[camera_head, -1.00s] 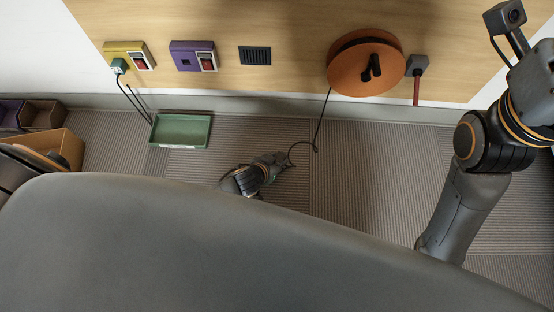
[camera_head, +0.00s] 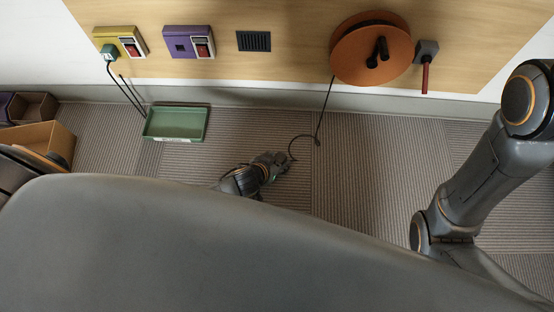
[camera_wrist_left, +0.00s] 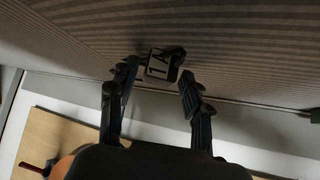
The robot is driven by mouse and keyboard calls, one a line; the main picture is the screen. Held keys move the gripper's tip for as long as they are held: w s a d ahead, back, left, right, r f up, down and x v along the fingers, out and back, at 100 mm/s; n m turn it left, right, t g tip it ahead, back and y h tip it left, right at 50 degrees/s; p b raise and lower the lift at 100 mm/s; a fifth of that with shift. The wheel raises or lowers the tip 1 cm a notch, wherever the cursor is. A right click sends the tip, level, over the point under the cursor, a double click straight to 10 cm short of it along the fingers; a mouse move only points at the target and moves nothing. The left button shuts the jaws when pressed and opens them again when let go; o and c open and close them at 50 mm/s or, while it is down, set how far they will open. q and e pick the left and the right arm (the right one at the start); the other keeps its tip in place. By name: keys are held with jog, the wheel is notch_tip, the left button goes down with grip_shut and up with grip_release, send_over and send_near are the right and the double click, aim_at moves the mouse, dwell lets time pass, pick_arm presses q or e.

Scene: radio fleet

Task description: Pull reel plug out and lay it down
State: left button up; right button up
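My left gripper (camera_head: 278,165) is low over the carpet, left of and below the orange cable reel (camera_head: 372,50) on the wall board. In the left wrist view, the fingers (camera_wrist_left: 158,80) stand on both sides of the reel plug (camera_wrist_left: 160,65), a small dark block with a pale "1A" label, and appear to hold it at their tips. Its dark cable (camera_head: 318,115) hangs from the reel, curls near the floor and ends at my gripper. The purple socket box (camera_head: 188,43) has an empty socket. My right arm is at the right; its gripper is out of view.
A yellow socket box (camera_head: 121,41) holds a green plug (camera_head: 109,53) with dark cables. A green tray (camera_head: 176,123) lies on the floor by the wall. A grey box with a red lever (camera_head: 426,55) is right of the reel. Open carpet lies right of my left gripper.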

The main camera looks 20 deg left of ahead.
dwell(0.3)
pick_arm(q)
notch_tip(320, 180, up, 10)
dwell(0.5)
dwell(0.4)
